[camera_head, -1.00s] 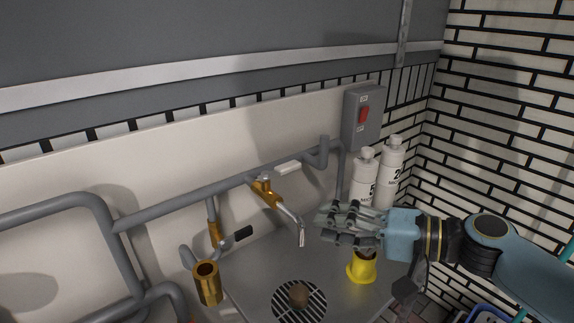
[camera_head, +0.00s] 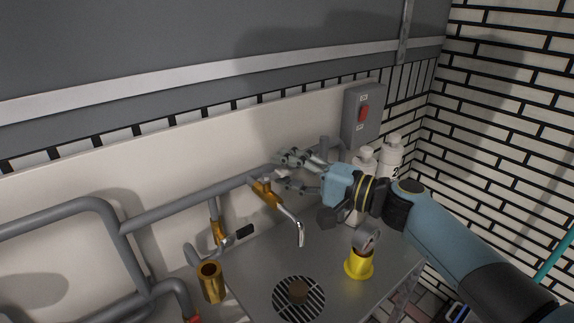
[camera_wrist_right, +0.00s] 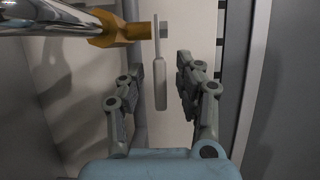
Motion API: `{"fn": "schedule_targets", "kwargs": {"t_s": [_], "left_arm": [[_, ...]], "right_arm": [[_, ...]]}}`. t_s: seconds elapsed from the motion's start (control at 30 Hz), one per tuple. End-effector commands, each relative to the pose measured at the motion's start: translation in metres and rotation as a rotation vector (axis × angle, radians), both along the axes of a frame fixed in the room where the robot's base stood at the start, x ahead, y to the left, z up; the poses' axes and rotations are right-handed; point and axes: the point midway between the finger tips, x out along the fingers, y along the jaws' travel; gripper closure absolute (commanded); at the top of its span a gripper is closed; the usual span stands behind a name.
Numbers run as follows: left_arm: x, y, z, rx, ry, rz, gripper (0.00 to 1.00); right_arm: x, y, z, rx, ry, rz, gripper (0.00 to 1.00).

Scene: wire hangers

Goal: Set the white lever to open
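The white lever (camera_wrist_right: 160,86) is a flat handle on the brass tap valve (camera_wrist_right: 120,36) in the right wrist view. It lies between the two fingers of my right gripper (camera_wrist_right: 159,68), with a visible gap on either side. In the head view my right gripper (camera_head: 284,169) is open at the wall pipe, just right of the brass tap (camera_head: 265,194), and its fingers hide the lever. The chrome spout (camera_head: 298,232) hangs down from the tap. My left gripper is not in view.
White bottles (camera_head: 391,152) and a red switch (camera_head: 363,114) are close behind my right arm.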

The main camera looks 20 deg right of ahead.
Motion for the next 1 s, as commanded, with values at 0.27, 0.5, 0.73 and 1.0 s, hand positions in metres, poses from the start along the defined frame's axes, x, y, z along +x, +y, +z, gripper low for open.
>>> {"fn": "schedule_targets", "kwargs": {"t_s": [0.27,0.5,0.73,1.0], "left_arm": [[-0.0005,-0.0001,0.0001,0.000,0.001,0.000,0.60],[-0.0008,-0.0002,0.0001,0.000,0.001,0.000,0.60],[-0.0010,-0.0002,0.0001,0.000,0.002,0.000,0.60],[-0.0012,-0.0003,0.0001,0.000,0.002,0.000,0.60]], "right_arm": [[0.0017,0.0018,-0.0002,-0.001,-0.001,0.001,0.65],[0.0016,0.0017,-0.0002,-0.001,-0.001,0.000,0.94],[0.0014,0.0016,-0.0006,-0.001,0.000,0.000,1.00],[0.0013,0.0019,-0.0011,-0.002,0.001,0.000,1.00]]}}
